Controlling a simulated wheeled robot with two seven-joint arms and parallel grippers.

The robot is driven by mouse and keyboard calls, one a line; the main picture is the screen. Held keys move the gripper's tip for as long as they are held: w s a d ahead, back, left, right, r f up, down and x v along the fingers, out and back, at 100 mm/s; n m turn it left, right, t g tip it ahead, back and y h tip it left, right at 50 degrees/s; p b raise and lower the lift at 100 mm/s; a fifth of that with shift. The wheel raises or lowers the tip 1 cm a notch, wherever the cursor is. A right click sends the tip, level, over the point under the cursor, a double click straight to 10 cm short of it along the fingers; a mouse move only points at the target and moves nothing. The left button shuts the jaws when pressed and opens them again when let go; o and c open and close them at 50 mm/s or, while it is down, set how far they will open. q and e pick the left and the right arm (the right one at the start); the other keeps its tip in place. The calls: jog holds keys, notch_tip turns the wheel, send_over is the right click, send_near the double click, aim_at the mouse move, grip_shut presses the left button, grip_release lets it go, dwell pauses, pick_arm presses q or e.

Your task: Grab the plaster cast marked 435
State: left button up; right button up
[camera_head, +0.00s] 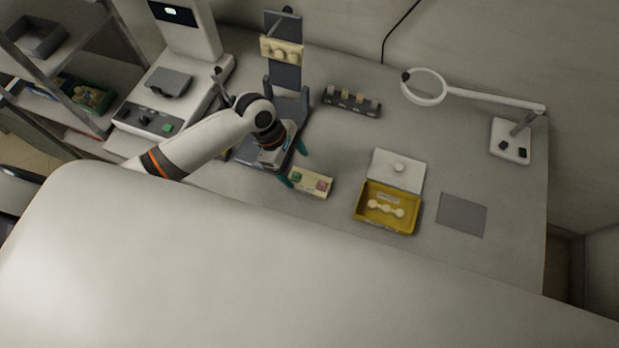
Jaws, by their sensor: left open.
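No marking 435 is legible, so I cannot tell which piece is the named plaster cast. A pale cast-like piece (385,209) with rounded lobes lies in an open yellow box (374,226), near a small pale label. Another cream piece (281,50) with bumps is on the upright grey stand at the back. My left gripper (294,164) has green fingertips spread apart with nothing visible between them. It is just above and left of a cream block (311,182) with green and red parts, well left of the yellow box. My right gripper is not in view.
A white lid (397,171) with a knob lies behind the yellow box. A dark rack (351,101) with small pale blocks stands behind. A grey mat (461,214) and a magnifier lamp (511,141) are right. A white machine (150,117) and shelves (62,66) are left. The table right of the rack is clear.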

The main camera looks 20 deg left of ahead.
aim_at(309, 181)
pick_arm(q)
jog(key=shift+d+f, duration=0.3)
jog(key=shift+f, duration=0.3)
jog(key=shift+w+d+f, duration=0.1)
jog(key=shift+f, duration=0.25)
jog(key=shift+w+d+f, duration=0.1)
jog(key=shift+d+f, duration=0.05)
jog(key=shift+f, duration=0.1)
jog(key=p+x, duration=0.1)
jog(key=x, duration=0.3)
jog(key=shift+d, duration=0.2)
jog(key=shift+d+f, duration=0.1)
jog(key=shift+f, duration=0.25)
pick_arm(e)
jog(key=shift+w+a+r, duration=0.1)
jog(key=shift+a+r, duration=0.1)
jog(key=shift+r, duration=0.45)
pick_arm(q)
jog(key=shift+c, duration=0.6)
jog(key=c, duration=1)
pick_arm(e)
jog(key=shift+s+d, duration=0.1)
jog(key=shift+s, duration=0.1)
